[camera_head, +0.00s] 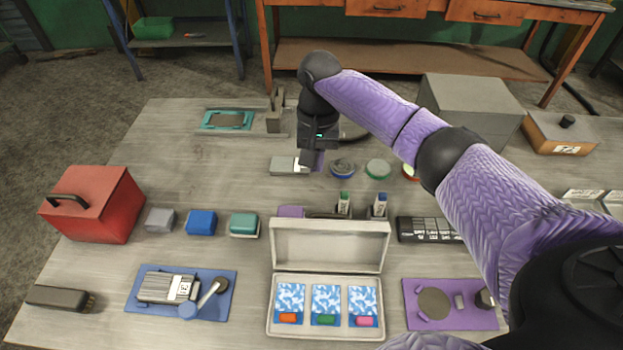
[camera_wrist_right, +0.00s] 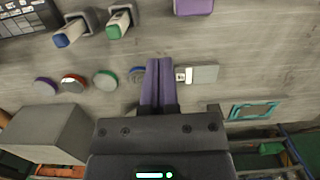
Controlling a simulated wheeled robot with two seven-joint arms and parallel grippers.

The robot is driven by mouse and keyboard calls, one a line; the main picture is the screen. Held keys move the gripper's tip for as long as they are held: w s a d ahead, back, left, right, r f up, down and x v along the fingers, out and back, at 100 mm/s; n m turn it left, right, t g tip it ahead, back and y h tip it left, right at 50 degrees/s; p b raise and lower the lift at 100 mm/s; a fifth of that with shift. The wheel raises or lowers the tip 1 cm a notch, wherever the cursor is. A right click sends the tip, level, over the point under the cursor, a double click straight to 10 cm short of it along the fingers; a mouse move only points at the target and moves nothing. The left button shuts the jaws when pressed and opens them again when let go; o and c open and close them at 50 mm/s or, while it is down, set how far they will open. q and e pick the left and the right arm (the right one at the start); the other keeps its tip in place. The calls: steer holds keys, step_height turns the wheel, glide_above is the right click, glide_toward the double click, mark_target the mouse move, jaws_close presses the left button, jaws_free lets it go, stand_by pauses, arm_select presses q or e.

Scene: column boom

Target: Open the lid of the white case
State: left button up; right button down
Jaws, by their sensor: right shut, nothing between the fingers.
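The white case (camera_head: 270,318) lies at the front middle of the table in the head view. Its lid (camera_head: 328,247) stands up at the back edge, so the case is open. Inside are three blue-and-white patterned packs with an orange, a green and a pink piece. My right gripper (camera_head: 312,162) is well behind the case, above the table beside a small grey box (camera_head: 284,166). In the right wrist view its purple fingers (camera_wrist_right: 158,82) are together with nothing between them. The case is outside the wrist view. My left gripper is not in view.
A red box (camera_head: 95,205) stands at the left. A blue mat (camera_head: 222,310) and a purple mat (camera_head: 460,318) flank the case. Several round tins, including a green one (camera_head: 377,169), sit right of my gripper. A large grey box (camera_head: 475,100) stands at back right.

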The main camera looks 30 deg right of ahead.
mark_target(315, 216)
steer(key=f, duration=0.2)
steer(key=f+b, duration=0.1)
steer(key=f, duration=0.2)
steer(key=s+f+b, duration=0.1)
steer(key=f, duration=0.2)
steer(key=shift+a, duration=0.25)
steer(key=shift+s+a+f, duration=0.15)
steer(key=shift+s+a+r+p, duration=0.3)
steer(key=shift+s+r, duration=0.1)
steer(key=shift+s, duration=0.15)
steer(key=shift+s+a+r+p, duration=0.15)
steer(key=shift+s+a+r, duration=0.15)
steer(key=shift+s, duration=0.2)
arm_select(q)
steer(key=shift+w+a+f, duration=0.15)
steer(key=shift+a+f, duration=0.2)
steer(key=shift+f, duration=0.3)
arm_select(e)
steer(key=shift+s+a+r, duration=0.15)
steer(key=shift+s+a, duration=0.05)
steer(key=shift+s, duration=0.15)
